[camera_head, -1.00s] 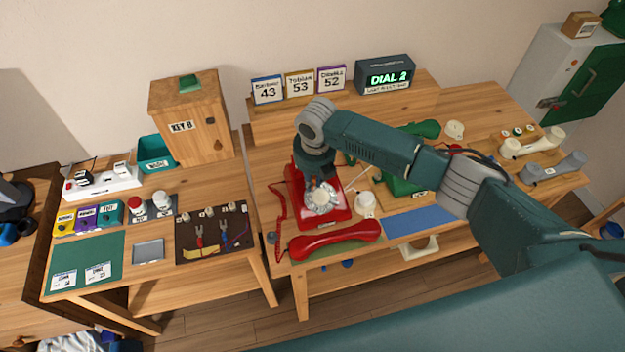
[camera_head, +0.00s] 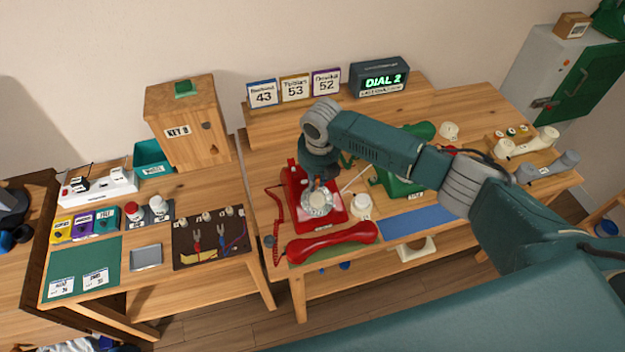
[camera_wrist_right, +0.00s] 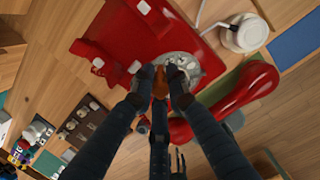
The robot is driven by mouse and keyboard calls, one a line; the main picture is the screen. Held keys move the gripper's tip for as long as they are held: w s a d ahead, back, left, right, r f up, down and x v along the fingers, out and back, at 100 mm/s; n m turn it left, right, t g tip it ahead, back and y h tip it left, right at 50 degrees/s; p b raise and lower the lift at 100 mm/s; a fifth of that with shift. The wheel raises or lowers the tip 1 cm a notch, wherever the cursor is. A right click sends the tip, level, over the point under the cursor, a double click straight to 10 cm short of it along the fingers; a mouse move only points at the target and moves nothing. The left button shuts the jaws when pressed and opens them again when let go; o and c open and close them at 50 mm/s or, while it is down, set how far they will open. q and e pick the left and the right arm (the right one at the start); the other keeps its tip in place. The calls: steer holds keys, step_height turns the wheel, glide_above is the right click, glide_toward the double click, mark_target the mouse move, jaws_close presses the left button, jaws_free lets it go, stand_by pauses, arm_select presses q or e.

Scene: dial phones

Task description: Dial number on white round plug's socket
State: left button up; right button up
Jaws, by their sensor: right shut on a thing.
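A red dial phone (camera_head: 299,205) stands on the middle table with its red handset (camera_head: 332,243) lying in front of it. Its pale round dial (camera_head: 318,203) faces up. My right gripper (camera_head: 319,181) is over the dial, pointing down. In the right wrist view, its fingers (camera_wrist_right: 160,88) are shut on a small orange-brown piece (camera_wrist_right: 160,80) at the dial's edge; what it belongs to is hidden. A white round socket or plug (camera_head: 361,206) sits right of the phone, and a white cable shows by it in the wrist view (camera_wrist_right: 243,35). My left gripper is not in view.
A display (camera_head: 380,77) reads "DIAL 2". Cards beside it show 43 (camera_head: 263,95), 53 (camera_head: 295,87) and 52 (camera_head: 326,82). A green phone (camera_head: 392,183) is partly behind my arm. A blue mat (camera_head: 415,222) is bare. Pale and grey handsets lie at the right.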

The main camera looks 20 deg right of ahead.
steer(key=shift+d, duration=0.25)
steer(key=shift+s+d+f+p, duration=0.1)
steer(key=shift+s+d+p, duration=0.15)
steer(key=shift+d, duration=0.35)
steer(key=shift+s+d+f+p, duration=0.15)
steer(key=shift+s+d+p, duration=0.15)
steer(key=shift+d+p, duration=0.1)
stand_by(0.4)
steer(key=shift+s+d+f+p, duration=0.2)
steer(key=shift+s+d+p, duration=0.15)
steer(key=shift+s+p, duration=0.1)
steer(key=shift+s, duration=0.1)
steer(key=shift+s+d+f+p, duration=0.1)
steer(key=shift+s+f+p, duration=0.2)
steer(key=shift+s+p, duration=0.15)
